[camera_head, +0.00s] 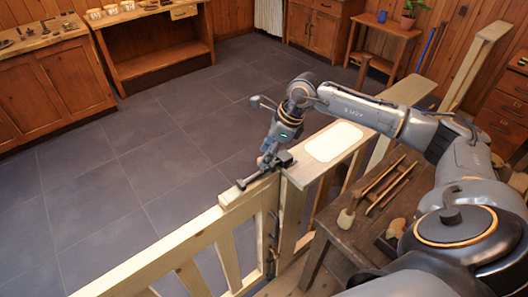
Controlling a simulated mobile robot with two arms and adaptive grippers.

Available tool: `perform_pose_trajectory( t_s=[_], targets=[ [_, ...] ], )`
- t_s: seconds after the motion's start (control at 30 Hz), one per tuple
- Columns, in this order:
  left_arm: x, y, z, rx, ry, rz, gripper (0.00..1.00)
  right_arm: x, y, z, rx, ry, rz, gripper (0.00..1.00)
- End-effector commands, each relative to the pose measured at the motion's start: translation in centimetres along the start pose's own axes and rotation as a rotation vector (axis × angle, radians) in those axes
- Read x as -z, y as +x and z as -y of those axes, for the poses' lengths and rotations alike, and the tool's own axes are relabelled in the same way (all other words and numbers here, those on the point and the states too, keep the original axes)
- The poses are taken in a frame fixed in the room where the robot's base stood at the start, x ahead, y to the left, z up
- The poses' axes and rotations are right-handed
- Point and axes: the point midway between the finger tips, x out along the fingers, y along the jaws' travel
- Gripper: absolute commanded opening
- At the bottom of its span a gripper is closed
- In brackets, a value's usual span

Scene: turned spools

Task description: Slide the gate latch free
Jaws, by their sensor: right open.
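The wooden gate (195,245) fills the lower left, made of pale rails and slats. The dark gate latch (249,181) lies across the top where the gate meets the fixed pale railing (300,177). Its knobbed left end shows over the gate. My right gripper (268,163) points down at the latch from above and is open. Its fingers overlap the dark latch parts, so I cannot tell whether they touch it. Part of the latch is hidden behind the fingers. My left gripper is out of view.
A pale panel (334,142) lies on the railing top beside my right arm. A dark wooden bench (362,222) with a mallet (346,217) and long tools stands right of the railing. The grey tiled floor (150,150) beyond the gate is clear.

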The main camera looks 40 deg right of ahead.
Motion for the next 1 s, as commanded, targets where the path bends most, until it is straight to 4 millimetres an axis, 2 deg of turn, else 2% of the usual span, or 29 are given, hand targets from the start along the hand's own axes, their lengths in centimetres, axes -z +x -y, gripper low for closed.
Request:
perform_pose_trajectory(
  t_s=[0.2, 0.47, 0.5, 0.7, 0.73, 1.0],
  targets=[
    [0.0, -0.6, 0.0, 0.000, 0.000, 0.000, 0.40, -0.1, 1.7, 0.0, 0.000, 0.000, 0.001, 0.47],
    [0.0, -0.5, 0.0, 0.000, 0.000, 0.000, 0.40, 0.0, 1.9, 0.0, 0.001, 0.000, 0.001, 0.47],
    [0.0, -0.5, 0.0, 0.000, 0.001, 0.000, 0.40, 0.0, 1.9, 0.0, 0.001, 0.000, 0.001, 0.45],
    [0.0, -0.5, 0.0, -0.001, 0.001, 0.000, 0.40, 0.0, 1.9, 0.0, 0.000, 0.000, 0.001, 0.04],
    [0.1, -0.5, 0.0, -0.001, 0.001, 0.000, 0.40, 0.0, 1.9, 0.0, 0.000, 0.000, 0.001, 0.00],
    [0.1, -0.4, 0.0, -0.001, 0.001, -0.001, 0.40, -0.5, 2.1, -0.5, -0.001, -0.003, 0.002, 0.00]
  ],
)
